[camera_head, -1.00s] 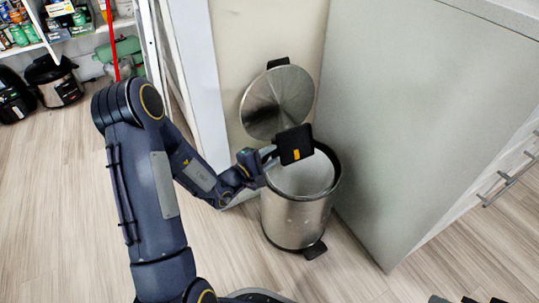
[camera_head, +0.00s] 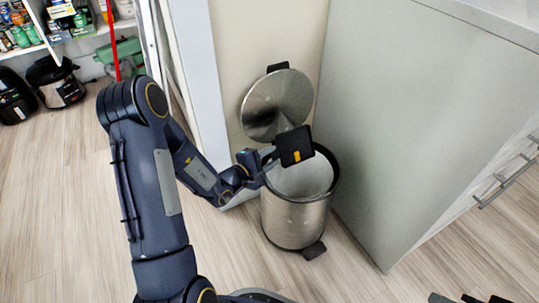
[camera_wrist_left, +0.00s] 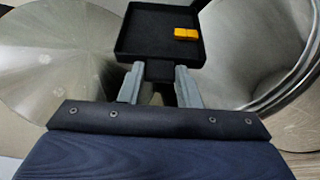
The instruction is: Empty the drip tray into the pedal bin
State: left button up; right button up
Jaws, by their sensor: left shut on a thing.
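The pedal bin (camera_head: 293,218) is a steel cylinder with a black rim, standing on the floor with its round lid (camera_head: 272,100) raised behind it. The drip tray (camera_head: 290,141) is small, black and square, with an orange-yellow piece (camera_head: 297,156) on it. My left gripper (camera_head: 268,158) is shut on the tray's near tab and holds it over the back left of the bin's opening. In the left wrist view the fingers (camera_wrist_left: 160,86) grip the tab, and the orange piece (camera_wrist_left: 186,33) lies inside the tray (camera_wrist_left: 137,40).
A grey cabinet side (camera_head: 410,120) stands close to the right of the bin. A pale wall and white door frame (camera_head: 197,70) are behind and left. Shelves with cans and dark cookers (camera_head: 55,82) are at far left. Wood floor is clear in front.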

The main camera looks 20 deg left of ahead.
pick_arm(q)
notch_tip(320, 180, up, 9)
jog(key=n+g+h+p, duration=0.3)
jog(key=n+p, duration=0.5)
jog(key=p, duration=1)
jog(key=shift+g, duration=0.7)
jog(key=shift+s+d+f+b, duration=0.2)
jog(key=shift+d+f+b, duration=0.25)
jog(key=shift+f+b, duration=0.25)
jog(key=shift+s+d+f+b, duration=0.2)
jog(key=shift+d+f+b, duration=0.2)
jog(key=shift+f+b, duration=0.35)
jog(key=shift+s+d+f+b, duration=0.2)
jog(key=shift+d+f+b, duration=0.25)
jog(key=shift+f+b, duration=0.25)
